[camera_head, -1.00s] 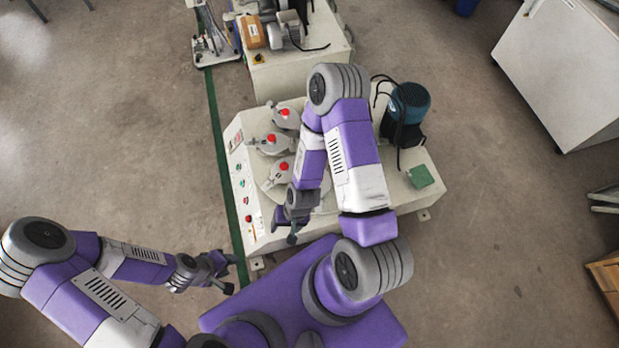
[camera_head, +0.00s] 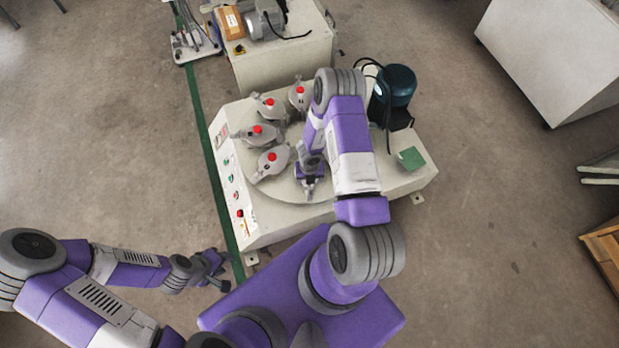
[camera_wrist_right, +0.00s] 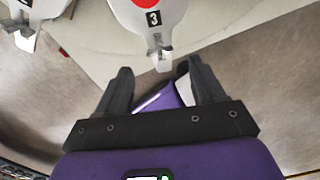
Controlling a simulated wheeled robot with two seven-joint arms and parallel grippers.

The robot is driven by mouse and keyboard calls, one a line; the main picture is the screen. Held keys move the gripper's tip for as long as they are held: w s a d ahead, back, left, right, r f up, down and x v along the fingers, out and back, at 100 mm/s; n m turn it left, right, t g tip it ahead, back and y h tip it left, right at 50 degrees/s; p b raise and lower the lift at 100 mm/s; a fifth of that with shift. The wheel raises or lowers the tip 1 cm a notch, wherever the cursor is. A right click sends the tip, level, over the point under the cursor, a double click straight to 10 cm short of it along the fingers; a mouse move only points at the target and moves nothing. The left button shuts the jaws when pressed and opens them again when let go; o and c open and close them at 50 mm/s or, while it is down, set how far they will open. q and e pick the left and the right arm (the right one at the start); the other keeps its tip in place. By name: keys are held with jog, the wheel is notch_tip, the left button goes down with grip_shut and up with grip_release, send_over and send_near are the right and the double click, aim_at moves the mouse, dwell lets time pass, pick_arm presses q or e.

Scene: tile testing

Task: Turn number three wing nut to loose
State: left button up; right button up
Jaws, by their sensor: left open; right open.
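The jar marked 3 (camera_wrist_right: 150,12), white with a red top, is at the top centre of the right wrist view. A metal clamp piece (camera_wrist_right: 158,55) sticks out below its label, just beyond my open fingertips. My right gripper (camera_wrist_right: 160,68) is open and empty, and the piece lies near the gap between its fingers without visible contact. In the head view my right gripper (camera_head: 309,190) is over the round plate's (camera_head: 310,192) near side; the numbers are unreadable there. My left gripper (camera_head: 222,270) is open and empty, low at the left, off the machine.
Several grey jars with red knobs (camera_head: 271,157) stand on the plate; my right arm hides part of it. A dark motor (camera_head: 396,85) stands at the machine's right. A second machine (camera_head: 285,60) is behind. The floor (camera_head: 120,150) at left is clear.

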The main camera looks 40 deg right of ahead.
aim_at(310, 188)
notch_tip(310, 188, down, 6)
jog(key=shift+b, duration=1.05)
jog(key=shift+c, duration=0.5)
jog(key=c, duration=1)
